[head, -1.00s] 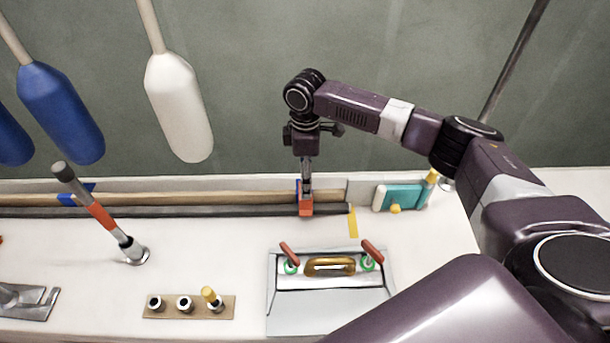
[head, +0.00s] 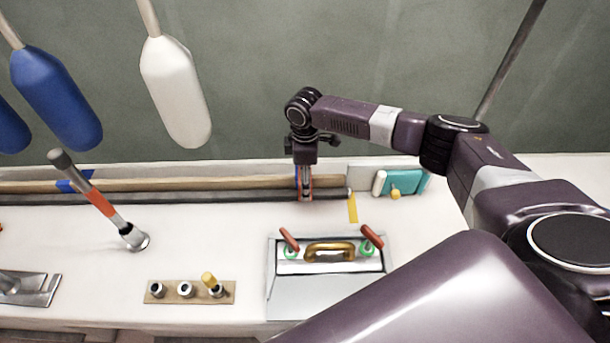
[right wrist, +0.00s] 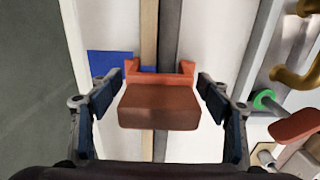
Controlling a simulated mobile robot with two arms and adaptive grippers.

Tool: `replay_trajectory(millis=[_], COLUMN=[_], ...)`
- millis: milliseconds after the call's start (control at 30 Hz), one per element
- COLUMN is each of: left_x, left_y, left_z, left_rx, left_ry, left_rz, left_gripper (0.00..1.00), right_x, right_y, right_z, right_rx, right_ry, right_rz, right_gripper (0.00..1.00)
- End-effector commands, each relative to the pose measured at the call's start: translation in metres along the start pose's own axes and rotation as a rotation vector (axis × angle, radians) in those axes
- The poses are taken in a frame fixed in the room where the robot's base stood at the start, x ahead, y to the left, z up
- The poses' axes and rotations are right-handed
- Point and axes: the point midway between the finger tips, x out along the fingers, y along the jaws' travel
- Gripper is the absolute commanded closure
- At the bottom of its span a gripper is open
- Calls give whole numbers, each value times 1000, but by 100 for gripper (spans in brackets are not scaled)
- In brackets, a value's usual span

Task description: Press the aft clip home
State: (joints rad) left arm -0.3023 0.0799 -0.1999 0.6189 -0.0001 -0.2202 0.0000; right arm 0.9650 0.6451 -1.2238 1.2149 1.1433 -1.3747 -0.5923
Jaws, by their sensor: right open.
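An orange-red clip (right wrist: 158,108) sits across a dark pole (right wrist: 171,40) in the right wrist view. I cannot tell whether it is fully seated. A blue patch (right wrist: 108,64) lies beside it on the wall side. My right gripper (right wrist: 160,100) is open, with one finger on each side of the clip and a gap to each. In the head view the right gripper (head: 304,190) points down at the clip and hides most of it. A blue piece (head: 75,182) sits farther left along the pole. My left gripper is not in view.
A hatch with a brass handle (head: 330,252) and red-handled latches (head: 289,239) lies in front. A teal box (head: 405,182) and yellow strip (head: 352,208) are to the right. A tilted lever (head: 100,203) stands left; a valve panel (head: 190,292) sits at the front.

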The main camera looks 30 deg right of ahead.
Motion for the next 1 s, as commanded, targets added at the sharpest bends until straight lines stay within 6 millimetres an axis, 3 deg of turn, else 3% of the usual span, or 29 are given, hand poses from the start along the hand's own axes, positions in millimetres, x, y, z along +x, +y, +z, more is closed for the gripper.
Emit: replay_trajectory(millis=[100, 500, 533, 833, 1000], left_x=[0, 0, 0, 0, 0], left_y=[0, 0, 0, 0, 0], left_z=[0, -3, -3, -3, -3], left_rx=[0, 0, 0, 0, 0], left_ry=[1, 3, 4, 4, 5], left_rz=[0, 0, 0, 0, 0], left_gripper=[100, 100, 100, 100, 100], right_x=[0, 0, 0, -1, 0], right_y=[0, 0, 0, 0, 0], right_z=[0, 0, 0, 0, 0], right_rx=[0, 0, 0, 0, 0], right_ry=[0, -1, -1, -1, -1], right_rz=[0, 0, 0, 0, 0], right_gripper=[30, 74, 52, 85, 87])
